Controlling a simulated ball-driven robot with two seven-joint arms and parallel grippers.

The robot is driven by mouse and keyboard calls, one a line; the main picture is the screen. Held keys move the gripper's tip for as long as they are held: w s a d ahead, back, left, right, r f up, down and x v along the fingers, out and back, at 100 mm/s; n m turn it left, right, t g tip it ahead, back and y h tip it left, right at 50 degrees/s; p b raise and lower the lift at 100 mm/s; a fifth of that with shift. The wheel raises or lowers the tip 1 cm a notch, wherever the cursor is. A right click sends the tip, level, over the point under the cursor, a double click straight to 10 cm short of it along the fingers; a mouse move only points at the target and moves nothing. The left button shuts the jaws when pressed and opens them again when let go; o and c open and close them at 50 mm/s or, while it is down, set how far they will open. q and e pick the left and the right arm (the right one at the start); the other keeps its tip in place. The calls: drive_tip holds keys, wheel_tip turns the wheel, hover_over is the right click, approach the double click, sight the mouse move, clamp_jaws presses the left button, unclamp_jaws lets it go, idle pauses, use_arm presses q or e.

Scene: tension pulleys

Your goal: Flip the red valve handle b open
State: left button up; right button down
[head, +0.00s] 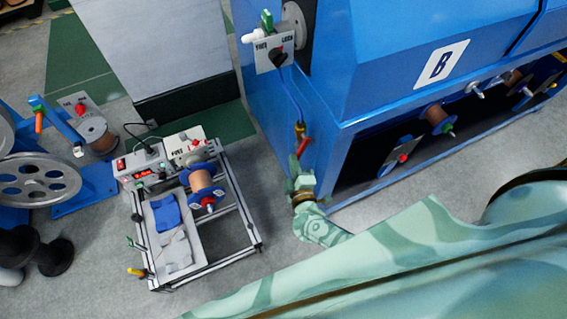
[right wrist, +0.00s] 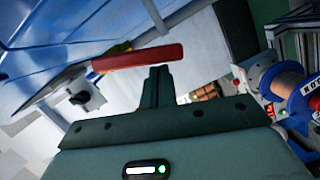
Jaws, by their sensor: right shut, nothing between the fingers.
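The red valve handle (head: 304,147) hangs below a brass fitting (head: 299,128) on the blue machine's side, slanting down. In the right wrist view the red handle (right wrist: 137,57) lies almost level across the upper middle. A yellow part shows behind its left part. My right gripper (head: 295,163) is just below and left of the handle in the head view. Its fingers (right wrist: 160,72) are shut with nothing between them, their tips at the handle's lower edge in the wrist view. I cannot tell whether they touch it. My left gripper is not in view.
The blue machine marked B (head: 441,64) stands right of the handle. A grey switch box (head: 274,53) is above, with a blue cable down to the fitting. A framed bench with a copper spool (head: 201,181) stands at the left. Grey floor lies between.

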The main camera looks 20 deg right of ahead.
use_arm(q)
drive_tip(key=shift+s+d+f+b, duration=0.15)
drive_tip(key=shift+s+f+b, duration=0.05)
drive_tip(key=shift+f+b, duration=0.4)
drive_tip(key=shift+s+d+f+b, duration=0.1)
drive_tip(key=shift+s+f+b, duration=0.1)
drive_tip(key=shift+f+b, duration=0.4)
use_arm(e)
drive_tip(key=shift+d+f+n+t+h, duration=0.15)
drive_tip(key=shift+d+f+n, duration=0.35)
drive_tip(key=shift+n, duration=0.45)
drive_tip(key=shift+d+f+n+t+h, duration=0.15)
drive_tip(key=shift+d+f+n, duration=0.1)
drive_tip(key=shift+d+n, duration=0.55)
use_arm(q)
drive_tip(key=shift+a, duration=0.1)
use_arm(e)
drive_tip(key=shift+a+n, duration=0.1)
drive_tip(key=shift+n, duration=0.15)
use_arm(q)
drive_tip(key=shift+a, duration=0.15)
